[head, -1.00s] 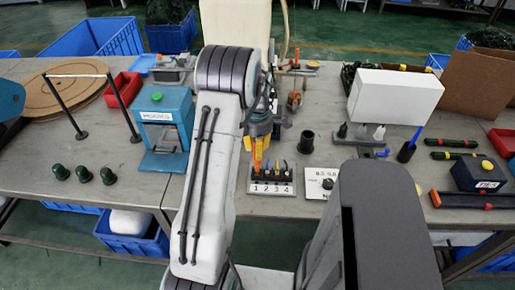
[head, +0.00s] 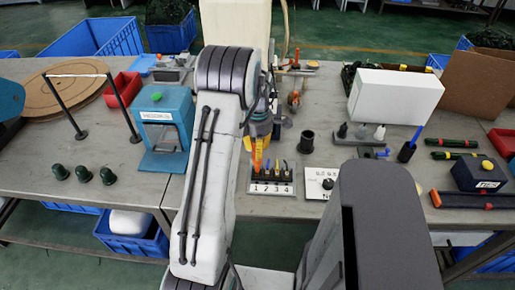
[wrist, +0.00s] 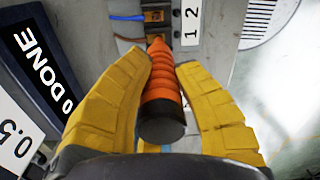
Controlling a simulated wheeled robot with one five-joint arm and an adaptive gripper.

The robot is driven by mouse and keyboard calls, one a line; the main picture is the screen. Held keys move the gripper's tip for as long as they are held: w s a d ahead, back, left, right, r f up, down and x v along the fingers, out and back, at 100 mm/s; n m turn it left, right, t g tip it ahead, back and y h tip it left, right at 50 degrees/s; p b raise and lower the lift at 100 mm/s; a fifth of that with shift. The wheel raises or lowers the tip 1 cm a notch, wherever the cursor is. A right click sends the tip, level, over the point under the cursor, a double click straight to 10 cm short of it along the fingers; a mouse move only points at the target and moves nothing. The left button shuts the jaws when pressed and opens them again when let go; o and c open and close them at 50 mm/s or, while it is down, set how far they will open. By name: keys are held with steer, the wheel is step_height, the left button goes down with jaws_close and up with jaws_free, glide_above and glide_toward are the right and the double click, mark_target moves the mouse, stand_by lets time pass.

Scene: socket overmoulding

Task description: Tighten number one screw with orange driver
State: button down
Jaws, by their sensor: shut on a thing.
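An orange ridged driver (wrist: 163,88) with a dark end cap stands between the yellow fingers of my gripper (wrist: 163,62) in the wrist view. My gripper is shut on its handle. In the head view the driver (head: 258,158) is over the left end of the terminal block, above the number 1 on the white label strip (head: 272,188). The strip also shows in the wrist view (wrist: 190,22), reading 1 and 2. The driver's tip and the number one screw are hidden, so I cannot tell whether they touch.
Right of the strip lies a white marked plate (head: 321,183) with a dark knob. A black cup (head: 307,141) stands behind it. A blue press-like box (head: 163,120) is at the left. Several dark green domes (head: 83,174) stand near the left front edge.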

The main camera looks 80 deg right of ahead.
steer(key=shift+f+b, duration=0.45)
steer(key=shift+f, duration=0.05)
stand_by(1.8)
steer(key=shift+r, duration=0.1)
steer(key=shift+r+p, duration=1.85)
steer(key=shift+r, duration=0.6)
steer(key=shift+s, duration=0.15)
